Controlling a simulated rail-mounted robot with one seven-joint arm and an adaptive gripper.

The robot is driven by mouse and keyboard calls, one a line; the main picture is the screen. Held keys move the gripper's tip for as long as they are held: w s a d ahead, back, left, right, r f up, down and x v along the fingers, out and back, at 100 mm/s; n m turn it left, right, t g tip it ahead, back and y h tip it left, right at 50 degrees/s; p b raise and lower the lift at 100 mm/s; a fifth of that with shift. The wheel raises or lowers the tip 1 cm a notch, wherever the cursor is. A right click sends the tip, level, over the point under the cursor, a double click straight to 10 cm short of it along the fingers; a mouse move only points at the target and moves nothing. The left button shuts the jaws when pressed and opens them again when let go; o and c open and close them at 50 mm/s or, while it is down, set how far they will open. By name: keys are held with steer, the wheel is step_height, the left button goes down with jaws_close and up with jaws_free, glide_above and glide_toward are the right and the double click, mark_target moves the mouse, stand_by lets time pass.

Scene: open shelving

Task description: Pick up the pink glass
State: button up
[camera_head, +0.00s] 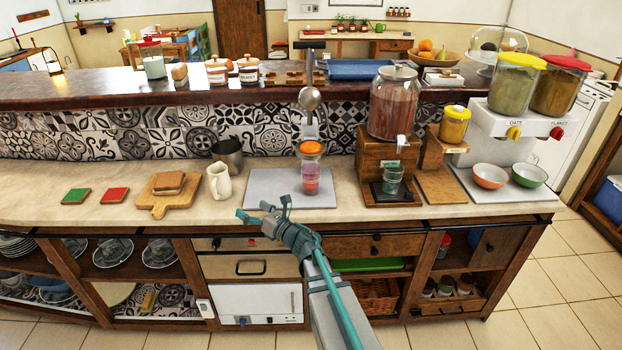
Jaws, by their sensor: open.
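The pink glass (311,184) stands upright on a grey mat (265,188) on the counter. It looks see-through, pink to purple, and an orange-topped piece (311,149) sits directly above it; I cannot tell whether they are joined. My gripper (263,207) is open and empty, with teal fingers, at the front edge of the counter. It is in front of and to the left of the glass, apart from it.
A white jug (219,182) and a metal cup (228,155) stand left of the mat. A wooden dispenser with a large jar (394,103) and a small clear glass (393,178) stand to the right.

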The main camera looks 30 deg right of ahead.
mark_target(315, 174)
steer(key=s+d+r+m+t+h+p, duration=0.1)
steer(key=s+d+r+h, duration=0.3)
steer(key=d, duration=0.7)
steer(key=s+d+m+h+p, duration=0.1)
steer(key=s+d+h+p, duration=0.3)
steer(key=d, duration=0.7)
steer(key=shift+h, duration=0.5)
steer(key=w, duration=0.4)
steer(key=w+d, duration=0.1)
steer(key=w, duration=0.1)
steer(key=shift+w+r, duration=0.1)
steer(key=shift+w, duration=0.2)
steer(key=w+p, duration=0.1)
steer(key=w, duration=0.1)
steer(key=w+r+p, duration=0.1)
steer(key=w, duration=0.1)
steer(key=shift+w+d+p, duration=0.15)
steer(key=shift+w+p, duration=0.2)
steer(key=shift+w, duration=0.05)
steer(key=shift+w+f, duration=0.1)
steer(key=shift+w, duration=0.15)
steer(key=shift+c, duration=0.3)
steer(key=c, duration=1.7)
